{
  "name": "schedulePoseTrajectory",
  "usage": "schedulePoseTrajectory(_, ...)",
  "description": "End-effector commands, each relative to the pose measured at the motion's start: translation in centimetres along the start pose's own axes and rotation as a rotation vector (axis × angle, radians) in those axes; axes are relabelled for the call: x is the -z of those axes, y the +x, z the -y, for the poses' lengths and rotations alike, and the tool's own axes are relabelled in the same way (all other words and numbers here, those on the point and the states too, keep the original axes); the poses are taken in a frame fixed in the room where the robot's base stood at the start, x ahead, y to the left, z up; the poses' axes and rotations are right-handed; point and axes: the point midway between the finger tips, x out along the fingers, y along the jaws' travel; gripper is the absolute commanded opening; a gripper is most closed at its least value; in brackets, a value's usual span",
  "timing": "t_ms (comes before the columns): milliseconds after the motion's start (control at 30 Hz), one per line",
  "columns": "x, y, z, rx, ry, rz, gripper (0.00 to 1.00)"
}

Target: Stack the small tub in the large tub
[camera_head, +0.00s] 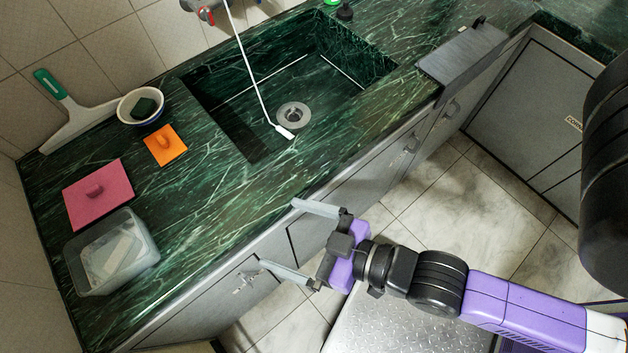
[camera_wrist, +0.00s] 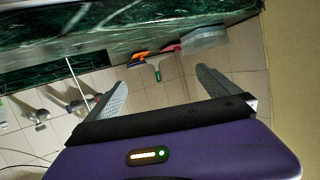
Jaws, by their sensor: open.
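A translucent grey tub (camera_head: 152,258) stands on the green counter at the lower left. It looks like the large tub. A pale rectangular shape shows inside it; I cannot tell whether that is the small tub. No separate small tub is clear elsewhere on the counter. My gripper (camera_head: 279,234) is open and empty, in front of the counter's front edge and well to the right of the tub. In the wrist view, the tub (camera_wrist: 205,36) shows beyond the open fingers, and the view is upside down.
A pink square lid (camera_head: 110,193) and an orange square lid (camera_head: 160,152) lie behind the tub. A bowl (camera_head: 127,112) with a dark sponge and a squeegee (camera_head: 79,121) are farther back. A sink (camera_head: 315,85) is sunk into the counter. Counter right of the tub is clear.

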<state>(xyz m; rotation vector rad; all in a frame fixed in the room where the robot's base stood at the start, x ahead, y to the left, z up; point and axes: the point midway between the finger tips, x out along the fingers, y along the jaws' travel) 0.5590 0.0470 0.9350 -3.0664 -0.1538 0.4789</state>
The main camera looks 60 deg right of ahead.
Motion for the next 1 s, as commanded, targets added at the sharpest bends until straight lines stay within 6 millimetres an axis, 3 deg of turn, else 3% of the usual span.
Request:
schedulePoseTrajectory(33,-0.2,-2.1,-0.8,-0.022,0.000,0.005,1.00)
schedulePoseTrajectory(100,0.0,-4.5,-1.8,-0.047,-0.003,-0.005,1.00)
schedulePoseTrajectory(200,0.6,-7.3,-2.7,-0.074,-0.009,-0.018,1.00)
schedulePoseTrajectory(333,1.4,-9.6,-3.4,-0.095,-0.017,-0.032,1.00)
schedulePoseTrajectory(500,1.8,-10.6,-3.7,-0.104,-0.021,-0.038,1.00)
schedulePoseTrajectory(1000,1.8,-10.6,-3.6,-0.103,-0.021,-0.039,1.00)
